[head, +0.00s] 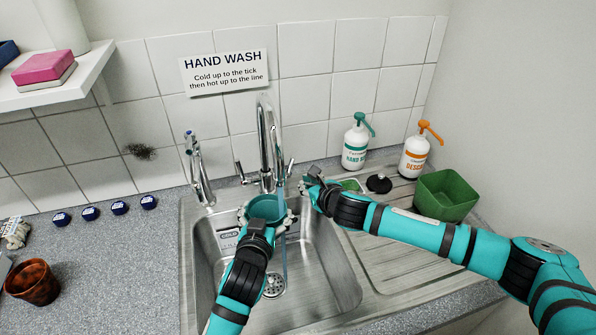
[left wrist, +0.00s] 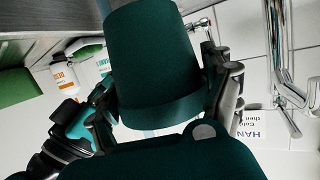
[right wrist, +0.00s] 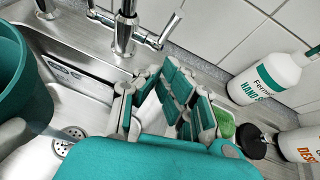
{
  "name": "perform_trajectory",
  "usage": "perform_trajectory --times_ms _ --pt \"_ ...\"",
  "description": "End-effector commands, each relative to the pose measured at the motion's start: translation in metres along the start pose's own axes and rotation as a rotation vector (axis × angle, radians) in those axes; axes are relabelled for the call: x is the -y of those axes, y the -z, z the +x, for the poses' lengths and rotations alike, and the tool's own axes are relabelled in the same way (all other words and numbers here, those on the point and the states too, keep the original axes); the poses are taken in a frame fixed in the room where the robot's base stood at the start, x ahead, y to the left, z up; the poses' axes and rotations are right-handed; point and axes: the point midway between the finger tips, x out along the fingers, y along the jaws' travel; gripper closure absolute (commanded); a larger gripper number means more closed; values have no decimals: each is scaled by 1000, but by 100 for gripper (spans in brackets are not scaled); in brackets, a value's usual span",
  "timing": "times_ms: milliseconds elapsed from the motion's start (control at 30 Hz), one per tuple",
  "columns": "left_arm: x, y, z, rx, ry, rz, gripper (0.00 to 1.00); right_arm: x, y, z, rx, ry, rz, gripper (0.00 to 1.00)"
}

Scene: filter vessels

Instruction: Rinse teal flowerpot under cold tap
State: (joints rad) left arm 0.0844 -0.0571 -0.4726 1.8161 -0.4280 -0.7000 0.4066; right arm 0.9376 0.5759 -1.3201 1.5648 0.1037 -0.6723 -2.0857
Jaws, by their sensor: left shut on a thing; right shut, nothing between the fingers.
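The teal flowerpot (head: 264,207) is held over the left part of the sink basin, below the tall chrome tap (head: 264,140). My left gripper (head: 266,219) is shut around it; the pot fills much of the left wrist view (left wrist: 155,55). A thin bluish water stream (head: 284,250) runs down near the pot's right side; I cannot tell whether it enters the pot. My right gripper (head: 312,187) is shut and empty, near the tap's right lever (head: 290,166). The pot also shows at the left of the right wrist view (right wrist: 18,85).
A smaller tap (head: 198,168) with a blue top stands left. A COLD label (head: 229,234) is on the basin wall. On the right are a hand wash bottle (head: 355,148), an orange-topped bottle (head: 414,157), a black plug (head: 378,183) and a green tub (head: 446,195). A brown pot (head: 33,283) stands left.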

Motion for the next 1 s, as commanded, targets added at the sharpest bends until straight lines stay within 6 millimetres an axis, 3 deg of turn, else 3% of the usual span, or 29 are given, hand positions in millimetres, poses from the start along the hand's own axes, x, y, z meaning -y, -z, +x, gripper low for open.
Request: perform_trajectory --times_ms 100,333,833,1000 --pt "0 0 0 -1 0 0 50 0 0 20 0 1 2 100" --pt "0 0 0 -1 0 0 50 0 -23 42 1 1 2 100" --pt "0 0 0 -1 0 0 50 1 -30 47 2 0 1 100" --pt "0 0 0 -1 0 0 50 3 -46 53 4 2 -2 100"
